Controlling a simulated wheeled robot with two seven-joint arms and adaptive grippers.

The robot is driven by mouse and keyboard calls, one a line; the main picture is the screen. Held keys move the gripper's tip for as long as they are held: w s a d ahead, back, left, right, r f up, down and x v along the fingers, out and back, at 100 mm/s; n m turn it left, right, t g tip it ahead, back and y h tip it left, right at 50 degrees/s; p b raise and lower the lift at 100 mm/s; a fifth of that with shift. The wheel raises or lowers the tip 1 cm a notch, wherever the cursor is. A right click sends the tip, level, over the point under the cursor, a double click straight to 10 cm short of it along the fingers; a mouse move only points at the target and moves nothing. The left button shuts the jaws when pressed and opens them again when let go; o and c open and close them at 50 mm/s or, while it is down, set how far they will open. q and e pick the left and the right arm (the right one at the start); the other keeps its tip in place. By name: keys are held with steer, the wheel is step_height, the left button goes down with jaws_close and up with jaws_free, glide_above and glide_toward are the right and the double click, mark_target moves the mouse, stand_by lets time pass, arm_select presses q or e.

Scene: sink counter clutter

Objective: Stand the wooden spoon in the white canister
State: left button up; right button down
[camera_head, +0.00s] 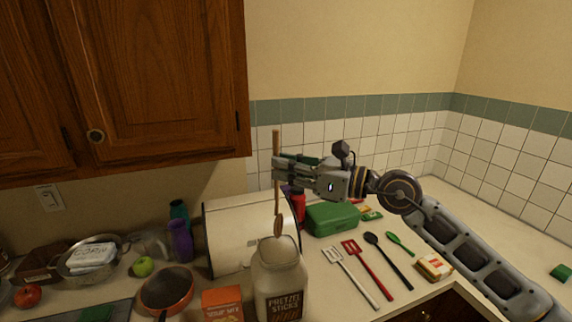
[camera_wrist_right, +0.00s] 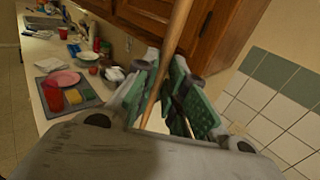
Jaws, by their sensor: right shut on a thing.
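The wooden spoon (camera_head: 277,145) is upright with its bowl end down, in the head view. My right gripper (camera_head: 279,172) is shut on its handle, and the handle also runs between the green finger pads of the right gripper (camera_wrist_right: 166,80) in the right wrist view (camera_wrist_right: 176,30). A whitish, open-topped canister (camera_head: 281,282) labelled "Pretzel Sticks" stands at the front of the counter. The spoon's bowl appears at or just above the canister's mouth; I cannot tell whether it is inside the rim. My left gripper is not in view.
A white bread box (camera_head: 226,238) stands behind the canister. A green box (camera_head: 332,219) and several utensils, including a red spatula (camera_head: 367,270), lie to the right. An orange pan (camera_head: 167,289) and a soup mix box (camera_head: 222,302) are to the left. Wooden cabinets (camera_head: 150,80) hang above.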

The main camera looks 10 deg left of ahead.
steer(key=shift+f+b, duration=0.55)
steer(key=shift+f, duration=0.6)
steer(key=b, duration=0.5)
glide_above(279, 227)
steer(key=d, duration=0.2)
steer(key=shift+s+a+f, duration=0.1)
steer(key=shift+f, duration=3.3)
steer(key=shift+f+b, duration=0.35)
steer(key=shift+b, duration=0.15)
steer(key=shift+f+b, duration=0.55)
steer(key=shift+f, duration=0.2)
steer(key=shift+f+b, duration=0.85)
steer(key=shift+f, duration=0.2)
steer(key=shift+f+b, duration=0.7)
steer(key=shift+f, duration=0.25)
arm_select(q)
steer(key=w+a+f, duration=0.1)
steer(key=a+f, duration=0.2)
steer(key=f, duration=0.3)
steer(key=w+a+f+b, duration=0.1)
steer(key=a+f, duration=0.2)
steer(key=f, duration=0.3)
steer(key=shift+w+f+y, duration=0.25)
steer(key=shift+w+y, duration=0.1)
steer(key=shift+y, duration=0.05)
arm_select(e)
steer(key=shift+f, duration=0.8)
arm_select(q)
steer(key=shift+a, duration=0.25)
